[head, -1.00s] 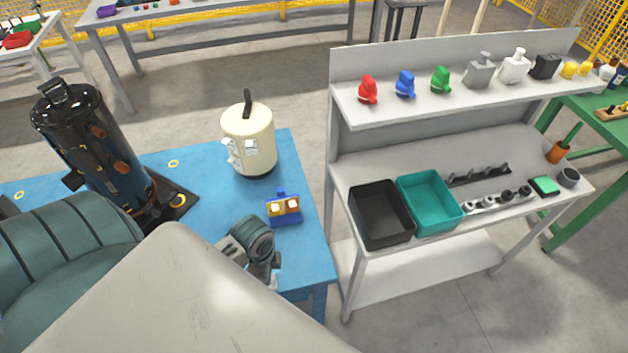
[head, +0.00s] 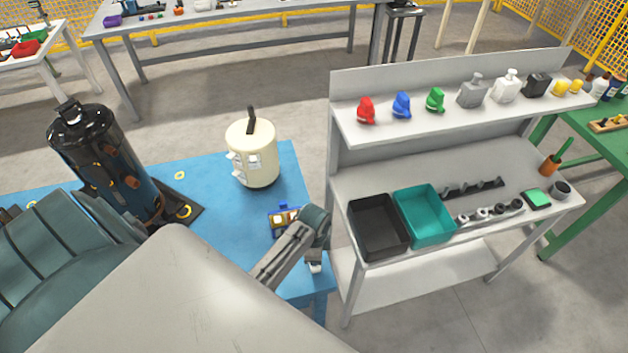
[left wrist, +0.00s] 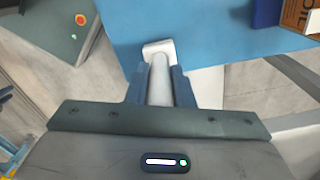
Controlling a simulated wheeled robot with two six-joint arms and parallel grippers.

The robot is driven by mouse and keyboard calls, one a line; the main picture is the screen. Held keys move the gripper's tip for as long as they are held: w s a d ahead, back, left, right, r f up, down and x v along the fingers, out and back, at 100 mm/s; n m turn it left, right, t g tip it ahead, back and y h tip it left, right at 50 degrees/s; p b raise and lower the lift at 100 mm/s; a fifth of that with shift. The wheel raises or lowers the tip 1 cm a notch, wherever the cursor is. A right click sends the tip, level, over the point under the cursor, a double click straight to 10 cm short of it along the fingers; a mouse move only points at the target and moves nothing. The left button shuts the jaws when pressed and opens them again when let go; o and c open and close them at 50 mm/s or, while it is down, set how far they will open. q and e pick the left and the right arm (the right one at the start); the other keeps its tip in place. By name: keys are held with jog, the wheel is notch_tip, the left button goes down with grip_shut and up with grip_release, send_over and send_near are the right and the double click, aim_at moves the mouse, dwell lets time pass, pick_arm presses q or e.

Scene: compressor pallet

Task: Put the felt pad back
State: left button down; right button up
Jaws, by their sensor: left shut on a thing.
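My left gripper (left wrist: 160,88) is shut on a light grey round handle with a white block at its end, which I take for the felt pad (left wrist: 158,47). In the head view a bit of white, seemingly the pad (head: 314,267), shows below the left gripper (head: 316,250), at the right edge of the blue table (head: 215,225). The gripper's fingers are mostly hidden there by its own wrist. My right gripper is not in view.
A small blue and yellow box (head: 283,217) stands just behind the gripper. A cream canister (head: 252,155) and a black compressor cylinder (head: 105,160) stand on the table. The grey shelf bench (head: 475,165) to the right holds a black bin (head: 378,227), teal bin (head: 424,216) and green pad (head: 537,196).

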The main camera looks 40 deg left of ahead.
pick_arm(q)
jog(key=shift+f, duration=0.9)
jog(key=c, duration=1.3)
grip_release()
notch_tip(320, 180, up, 11)
jog(key=b, duration=0.3)
jog(key=shift+f, duration=0.15)
jog(key=shift+r, duration=0.65)
